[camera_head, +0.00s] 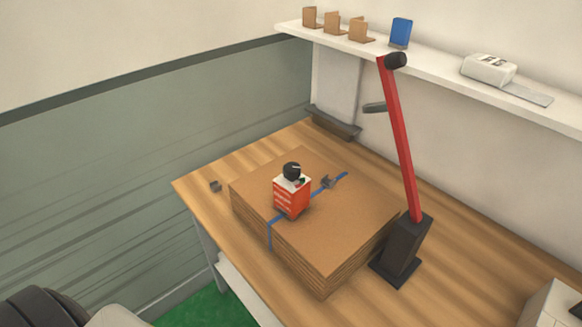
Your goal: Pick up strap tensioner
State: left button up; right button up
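A stack of flat brown cardboard sheets (335,235) lies on the wooden table. A blue strap (269,233) runs over its top and down the near side, with a small grey buckle (327,182) on it. A red and white boxy item with a black round top (291,198) stands upright on the stack, over the strap line. A long red lever (402,140) with a black knob and a black block base (401,252) stands right of the stack. I cannot tell for certain which one is the strap tensioner. Neither gripper is in view.
The wooden table (470,280) is clear in front of the black base. A white shelf (440,75) above holds brackets, a blue item (401,31) and a white device (489,69). A white box (550,305) stands at lower right.

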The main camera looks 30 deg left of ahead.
aim_at(291, 199)
jog(key=j+z, duration=0.35)
jog(key=j, duration=0.85)
jog(key=j+z, duration=0.4)
jog(key=j, duration=0.8)
jog(key=k, duration=0.05)
